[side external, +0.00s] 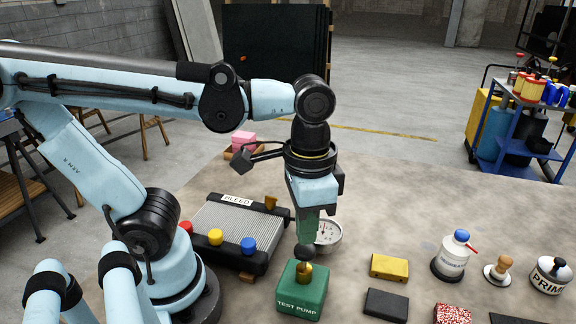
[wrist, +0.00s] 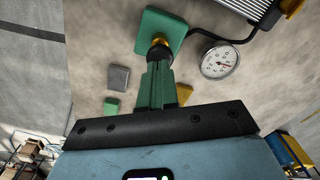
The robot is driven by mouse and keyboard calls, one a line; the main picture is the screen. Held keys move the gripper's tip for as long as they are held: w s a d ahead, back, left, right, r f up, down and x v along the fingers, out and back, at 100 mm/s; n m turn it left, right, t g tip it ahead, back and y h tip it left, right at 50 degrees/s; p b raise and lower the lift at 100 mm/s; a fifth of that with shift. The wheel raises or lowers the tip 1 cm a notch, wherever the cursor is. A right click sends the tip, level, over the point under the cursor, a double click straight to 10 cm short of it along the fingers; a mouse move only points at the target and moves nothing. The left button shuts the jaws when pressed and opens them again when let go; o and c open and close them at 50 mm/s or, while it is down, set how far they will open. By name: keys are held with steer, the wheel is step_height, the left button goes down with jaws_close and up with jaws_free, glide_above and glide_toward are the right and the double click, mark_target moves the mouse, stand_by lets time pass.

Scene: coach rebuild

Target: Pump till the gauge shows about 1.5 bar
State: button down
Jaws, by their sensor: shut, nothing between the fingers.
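The green test pump (side external: 302,296), labelled TEST PUMP, stands on the table with a brass stem and a dark knob (side external: 304,252) on top. My gripper (side external: 306,240) is shut and points down, its green fingertips at the knob from above. In the wrist view the shut fingers (wrist: 159,70) end at the pump's knob, with the green pump base (wrist: 160,28) beyond. The gauge (side external: 327,232) is a white round dial behind the pump. It also shows in the wrist view (wrist: 220,60) with a red needle; its reading is too small to tell.
A grey radiator (side external: 236,232) with a BLEED label and red, yellow and blue knobs lies left of the pump. To the right are a yellow block (side external: 389,267), a dark block (side external: 386,305), a white bottle (side external: 453,252), a wooden-handled stamp (side external: 498,270) and a PRIM container (side external: 549,275).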

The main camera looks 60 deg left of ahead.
stand_by(0.4)
step_height(320, 180, up, 7)
stand_by(0.7)
stand_by(0.8)
steer(key=shift+f, duration=3.5)
steer(key=shift+f, duration=0.1)
